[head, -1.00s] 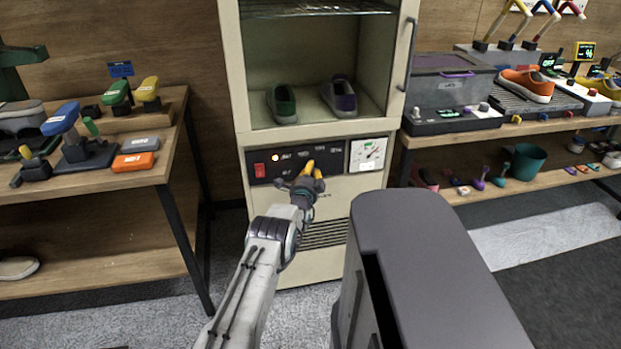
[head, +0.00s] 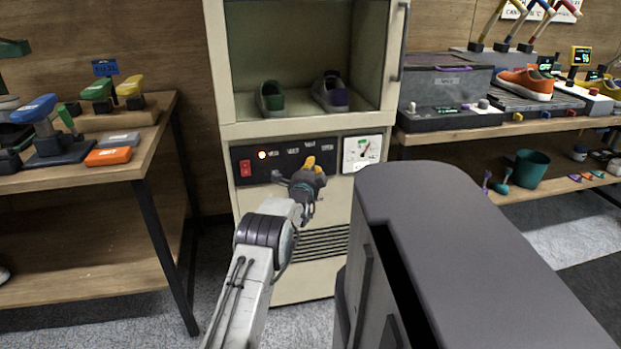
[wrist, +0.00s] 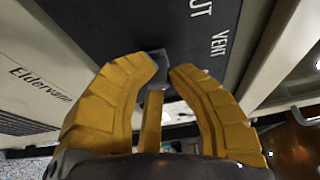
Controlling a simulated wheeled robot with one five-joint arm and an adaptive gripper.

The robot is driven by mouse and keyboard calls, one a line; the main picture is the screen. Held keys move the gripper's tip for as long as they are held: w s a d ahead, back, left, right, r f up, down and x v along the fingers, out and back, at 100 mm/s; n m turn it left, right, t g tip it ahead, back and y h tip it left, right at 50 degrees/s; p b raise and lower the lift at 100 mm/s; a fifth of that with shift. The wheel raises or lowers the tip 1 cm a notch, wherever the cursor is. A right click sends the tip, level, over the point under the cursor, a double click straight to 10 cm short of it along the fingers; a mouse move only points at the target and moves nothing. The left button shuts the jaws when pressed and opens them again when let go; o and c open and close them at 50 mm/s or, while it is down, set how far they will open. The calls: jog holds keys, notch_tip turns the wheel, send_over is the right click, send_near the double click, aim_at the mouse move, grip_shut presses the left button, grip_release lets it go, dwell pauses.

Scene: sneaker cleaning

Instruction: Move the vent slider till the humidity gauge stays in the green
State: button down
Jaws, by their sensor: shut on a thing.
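My gripper (head: 309,163) is at the right part of the black control panel (head: 262,180) on the cream cabinet. In the wrist view its yellow fingers (wrist: 163,70) are shut on a small grey slider knob (wrist: 158,62), beside the printed word VENT (wrist: 221,43). The fingers hide much of the knob and its slot. The humidity gauge (head: 362,152) is a white dial right of the panel.
Two shoes (head: 271,98) stand inside the cabinet above the panel. A red switch (head: 245,169) and a lit lamp (head: 262,155) are on the panel's left. Wooden benches with cleaning gear (head: 100,170) flank the cabinet. A vent grille (head: 322,243) is below.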

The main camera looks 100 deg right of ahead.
jog(key=shift+s+f+b, duration=0.15)
jog(key=shift+b, duration=0.3)
jog(key=c, duration=1.1)
grip_release()
jog(key=v, duration=1.2)
dwell(0.3)
